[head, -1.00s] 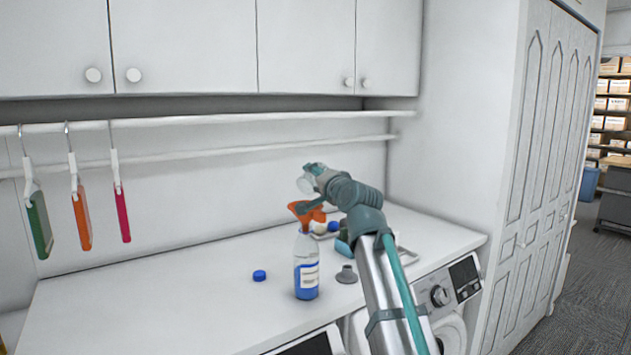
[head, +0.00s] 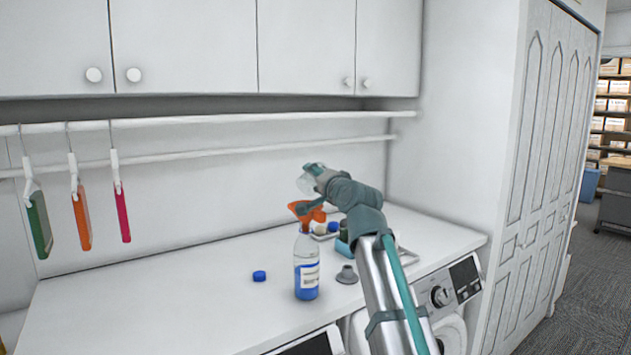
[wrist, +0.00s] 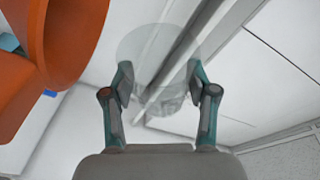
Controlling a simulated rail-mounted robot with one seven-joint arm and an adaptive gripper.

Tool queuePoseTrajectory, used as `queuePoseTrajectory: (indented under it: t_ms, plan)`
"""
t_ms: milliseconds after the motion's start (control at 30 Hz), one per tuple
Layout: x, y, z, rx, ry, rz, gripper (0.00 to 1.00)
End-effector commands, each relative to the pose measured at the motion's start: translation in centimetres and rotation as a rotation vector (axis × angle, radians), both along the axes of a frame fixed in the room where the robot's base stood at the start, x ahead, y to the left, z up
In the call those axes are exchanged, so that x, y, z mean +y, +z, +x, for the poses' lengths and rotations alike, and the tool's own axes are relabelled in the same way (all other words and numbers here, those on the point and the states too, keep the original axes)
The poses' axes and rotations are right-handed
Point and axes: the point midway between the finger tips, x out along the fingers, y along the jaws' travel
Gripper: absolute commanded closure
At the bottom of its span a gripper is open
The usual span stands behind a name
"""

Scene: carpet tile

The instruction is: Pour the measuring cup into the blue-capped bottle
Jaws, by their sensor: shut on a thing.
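The bottle (head: 306,272) stands upright on the counter with blue liquid in its lower part and a pale label. An orange funnel (head: 303,210) sits at its mouth; the funnel also fills the left of the wrist view (wrist: 68,45). The blue cap (head: 259,276) lies on the counter, left of the bottle. My gripper (wrist: 160,84) is shut on the clear measuring cup (wrist: 155,50). In the head view the cup (head: 306,184) is tilted above the funnel, apart from it. I cannot tell whether it holds liquid.
A grey stopper-like piece (head: 347,275) lies right of the bottle. A small tray with round items, one blue (head: 333,227), is behind, partly hidden by my arm. The counter's left side (head: 150,290) is clear. A rail with hangers (head: 115,172) runs above.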

Motion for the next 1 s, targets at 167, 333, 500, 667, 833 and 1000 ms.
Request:
queuePoseTrajectory:
  t_ms: [167, 333, 500, 667, 833, 1000]
  plan:
    - [0.04, -0.03, -0.03, -0.008, 0.000, -0.006, 0.81]
    - [0.07, -0.01, -0.07, -0.016, 0.000, -0.012, 0.81]
    - [0.11, 0.02, -0.10, -0.024, 0.001, -0.018, 0.81]
    - [0.13, 0.03, -0.15, -0.032, 0.001, -0.024, 0.81]
    - [0.16, 0.05, -0.18, -0.040, 0.000, -0.030, 0.81]
    - [0.18, 0.09, -0.22, -0.048, 0.000, -0.035, 0.81]
